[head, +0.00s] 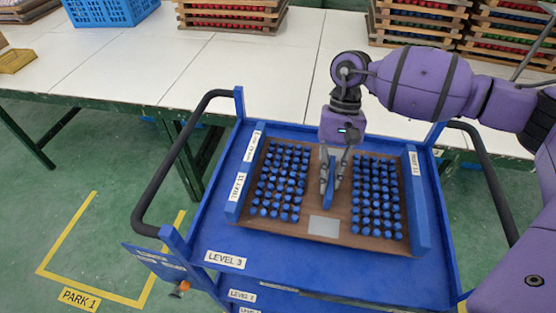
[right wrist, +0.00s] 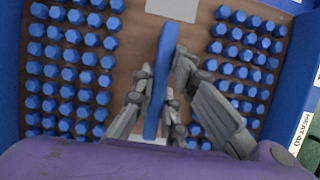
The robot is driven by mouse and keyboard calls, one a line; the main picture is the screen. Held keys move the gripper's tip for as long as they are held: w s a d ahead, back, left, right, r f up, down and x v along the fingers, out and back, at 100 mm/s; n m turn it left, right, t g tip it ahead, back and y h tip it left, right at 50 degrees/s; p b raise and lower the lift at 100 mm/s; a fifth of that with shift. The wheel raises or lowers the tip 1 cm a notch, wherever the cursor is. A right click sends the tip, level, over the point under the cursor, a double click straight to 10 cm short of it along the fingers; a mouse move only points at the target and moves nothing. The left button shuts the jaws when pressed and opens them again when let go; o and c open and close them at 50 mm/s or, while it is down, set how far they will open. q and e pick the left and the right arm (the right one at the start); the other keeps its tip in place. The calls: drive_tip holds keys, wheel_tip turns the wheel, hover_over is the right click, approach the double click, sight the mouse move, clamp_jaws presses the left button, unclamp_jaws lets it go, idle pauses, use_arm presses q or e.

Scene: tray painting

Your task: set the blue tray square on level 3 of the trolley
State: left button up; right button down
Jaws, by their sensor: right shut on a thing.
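The blue tray (head: 416,195) has blue side walls, a brown floor and two blocks of blue pegs. It is over level 3 (head: 300,262), the top deck of the blue trolley, its sides roughly in line with the deck edges. I cannot tell if its underside touches the deck. My right gripper (head: 331,190) is shut on the upright blue handle (right wrist: 161,75) in the middle of the tray, with a finger on each side. The brown floor (right wrist: 135,62) shows between the peg blocks in the right wrist view. My left gripper is out of view.
The trolley has black side handles (head: 180,160) and blue corner posts. A white-topped table (head: 150,70) stands behind it, with a blue crate (head: 105,10) and stacked wooden trays (head: 420,25). Green floor with a yellow PARK 1 marking (head: 80,299) is clear at left.

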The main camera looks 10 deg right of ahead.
sight(329, 185)
wheel_tip(329, 185, down, 2)
drive_tip(key=shift+f, duration=0.8)
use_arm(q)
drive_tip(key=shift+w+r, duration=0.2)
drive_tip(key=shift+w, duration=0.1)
use_arm(e)
drive_tip(key=c, duration=1.8)
unclamp_jaws()
drive_tip(key=shift+s, duration=0.1)
drive_tip(key=shift+o, duration=0.2)
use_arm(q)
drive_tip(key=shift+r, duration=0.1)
use_arm(e)
drive_tip(key=shift+r, duration=0.1)
